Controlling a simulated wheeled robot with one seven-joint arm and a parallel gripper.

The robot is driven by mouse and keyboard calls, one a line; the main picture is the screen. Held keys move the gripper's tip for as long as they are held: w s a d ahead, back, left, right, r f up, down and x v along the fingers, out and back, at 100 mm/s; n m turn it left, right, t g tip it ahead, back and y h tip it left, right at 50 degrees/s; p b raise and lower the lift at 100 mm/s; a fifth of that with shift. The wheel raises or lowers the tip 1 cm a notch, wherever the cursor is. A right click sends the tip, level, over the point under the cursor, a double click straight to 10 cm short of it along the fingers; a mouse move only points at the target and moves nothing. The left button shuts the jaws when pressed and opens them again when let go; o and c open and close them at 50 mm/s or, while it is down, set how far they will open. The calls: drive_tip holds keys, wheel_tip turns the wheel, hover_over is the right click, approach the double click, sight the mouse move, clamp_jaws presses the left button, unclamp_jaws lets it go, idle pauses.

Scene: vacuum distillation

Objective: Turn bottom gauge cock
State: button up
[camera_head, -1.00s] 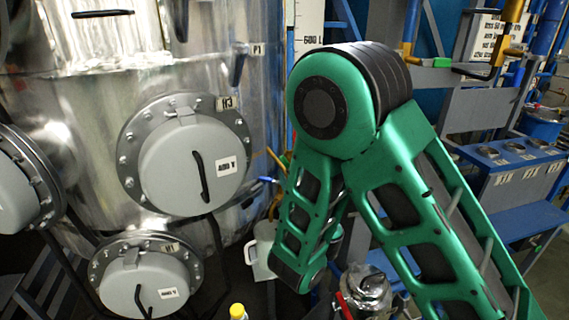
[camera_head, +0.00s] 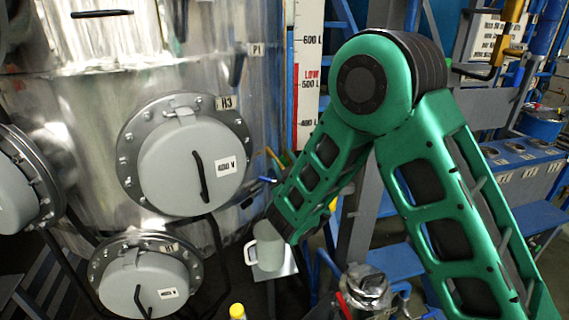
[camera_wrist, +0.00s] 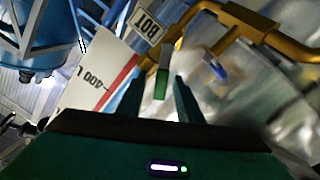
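In the wrist view, a small lever with a green tip (camera_wrist: 162,84) and a grey stem shows just beyond my gripper (camera_wrist: 158,92). It lies near the "BOT" label (camera_wrist: 148,26) and looks like the bottom gauge cock's handle. My two dark fingers are apart, and the green tip appears in the gap between them. I cannot tell whether it is inside the grasp depth; no contact is visible. In the head view my arm hides the fingers and the cock. The white gauge board (camera_head: 309,75) with its red line stands behind my arm; it also shows in the wrist view (camera_wrist: 95,80).
Yellow-brown pipes (camera_wrist: 240,25) run at the upper right of the wrist view, near a blue handle (camera_wrist: 216,70). The steel vessel (camera_head: 80,130) with round grey covers fills the head view's left. A pale jug (camera_head: 268,247) stands below my forearm.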

clamp_jaws()
drive_tip(key=shift+a, duration=0.1)
drive_tip(key=n, duration=0.2)
drive_tip(key=a+f+n, duration=0.1)
drive_tip(key=f+n, duration=0.1)
drive_tip(key=n, duration=0.1)
drive_tip(key=shift+s+a+n, duration=0.25)
drive_tip(key=shift+a+n, duration=0.05)
drive_tip(key=shift+a, duration=0.05)
drive_tip(key=shift+a+f+n, duration=0.15)
drive_tip(key=shift+f+n, duration=0.35)
drive_tip(key=shift+n, duration=0.55)
drive_tip(key=shift+a+f+n, duration=0.1)
drive_tip(key=shift+f+n, duration=0.35)
drive_tip(key=shift+n, duration=0.6)
drive_tip(key=shift+s+f, duration=0.1)
